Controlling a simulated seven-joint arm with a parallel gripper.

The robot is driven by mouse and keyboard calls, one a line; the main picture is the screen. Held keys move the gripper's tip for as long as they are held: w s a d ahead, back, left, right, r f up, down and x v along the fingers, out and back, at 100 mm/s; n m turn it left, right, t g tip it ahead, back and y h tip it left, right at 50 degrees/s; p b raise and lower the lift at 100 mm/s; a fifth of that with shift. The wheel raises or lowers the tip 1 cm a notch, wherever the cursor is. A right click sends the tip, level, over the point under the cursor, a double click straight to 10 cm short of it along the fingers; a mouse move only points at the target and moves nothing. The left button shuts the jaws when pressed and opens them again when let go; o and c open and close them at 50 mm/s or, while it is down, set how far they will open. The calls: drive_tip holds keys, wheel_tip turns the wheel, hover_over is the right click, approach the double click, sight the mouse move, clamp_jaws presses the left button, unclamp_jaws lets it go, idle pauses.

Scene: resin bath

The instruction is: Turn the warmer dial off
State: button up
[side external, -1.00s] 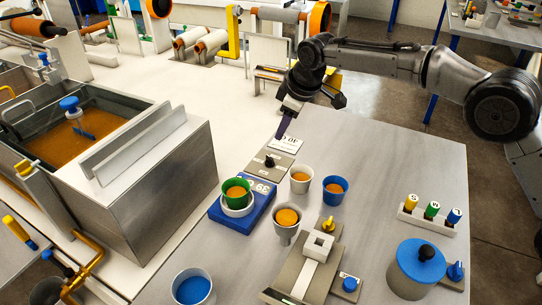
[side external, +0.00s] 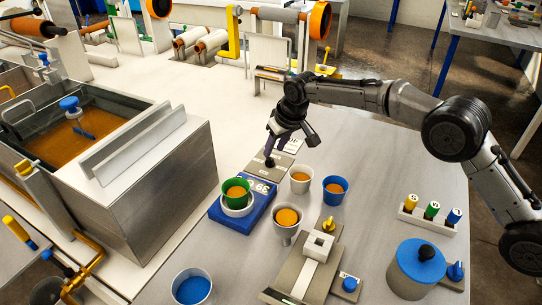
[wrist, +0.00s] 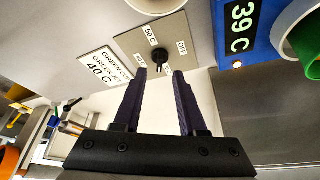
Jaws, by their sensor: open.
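The warmer dial is a small black knob (wrist: 158,56) on a beige plate (wrist: 180,30) with labels "50 C" and "OFF" and a third, partly hidden one. In the side view the plate (side external: 262,175) lies behind the blue warmer (side external: 243,218), whose display reads 39 C. A green cup (side external: 238,189) of orange resin sits on the warmer. My gripper (wrist: 160,72) is open and points down at the dial. In the wrist view the knob shows just beyond the fingertips, between their lines. Contact cannot be told; the knob's exact pointing is unclear.
A white card (wrist: 104,66) reading "40 C" lies beside the plate. A white cup (side external: 301,179), a blue cup (side external: 335,190) and a grey cup (side external: 287,220) stand close to the right of the warmer. A steel resin bath (side external: 150,190) stands at left.

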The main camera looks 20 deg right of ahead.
sight(270, 158)
drive_tip(key=shift+x, duration=2.55)
clamp_jaws()
